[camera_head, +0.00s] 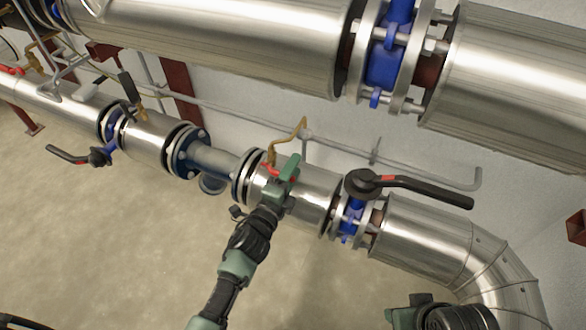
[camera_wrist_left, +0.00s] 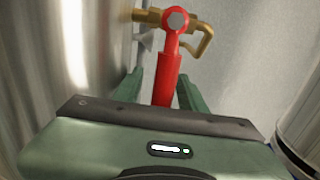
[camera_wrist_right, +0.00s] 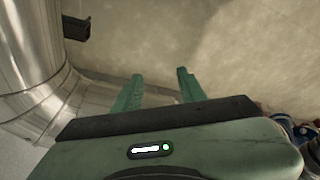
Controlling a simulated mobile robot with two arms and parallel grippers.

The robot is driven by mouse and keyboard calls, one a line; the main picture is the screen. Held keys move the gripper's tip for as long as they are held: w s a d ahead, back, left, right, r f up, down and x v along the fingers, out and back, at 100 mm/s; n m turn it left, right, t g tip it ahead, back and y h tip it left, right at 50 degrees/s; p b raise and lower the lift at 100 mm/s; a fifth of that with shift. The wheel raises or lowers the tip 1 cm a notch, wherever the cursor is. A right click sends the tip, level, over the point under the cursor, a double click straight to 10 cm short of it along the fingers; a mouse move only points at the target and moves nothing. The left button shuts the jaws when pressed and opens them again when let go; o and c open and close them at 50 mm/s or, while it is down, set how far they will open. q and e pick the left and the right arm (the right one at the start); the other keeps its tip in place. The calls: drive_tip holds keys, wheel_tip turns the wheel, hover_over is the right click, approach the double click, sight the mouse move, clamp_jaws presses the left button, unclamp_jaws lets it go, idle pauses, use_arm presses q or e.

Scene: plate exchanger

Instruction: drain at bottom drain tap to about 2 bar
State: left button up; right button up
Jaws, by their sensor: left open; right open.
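The tap has a red lever (camera_wrist_left: 166,78) and a brass body with a bent brass outlet (camera_wrist_left: 203,42), seen close in the left wrist view. In the head view the red lever (camera_head: 270,171) shows partly behind my left gripper (camera_head: 288,172), at the lower steel-clad pipe (camera_head: 312,190). My left gripper is open, with its fingers on either side of the lever; I cannot tell whether they touch it. My right gripper (camera_wrist_right: 159,75) is open and empty above the floor. In the head view only part of it shows at the bottom right. No readable pressure gauge shows.
A black-handled valve (camera_head: 412,186) sits on the lower pipe to the right, and another black lever (camera_head: 68,156) to the left. A large steel-clad pipe (camera_head: 230,40) runs above. A thin grey pipe (camera_head: 430,173) follows the wall. The floor (camera_head: 80,240) at the left is clear.

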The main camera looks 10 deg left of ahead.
use_arm(q)
drive_tip(key=v, duration=0.8)
drive_tip(key=shift+p, duration=0.45)
use_arm(e)
drive_tip(key=shift+w+f, duration=0.4)
drive_tip(key=shift+f, duration=0.1)
use_arm(q)
drive_tip(key=shift+w, duration=0.1)
use_arm(e)
drive_tip(key=shift+a+r, duration=0.1)
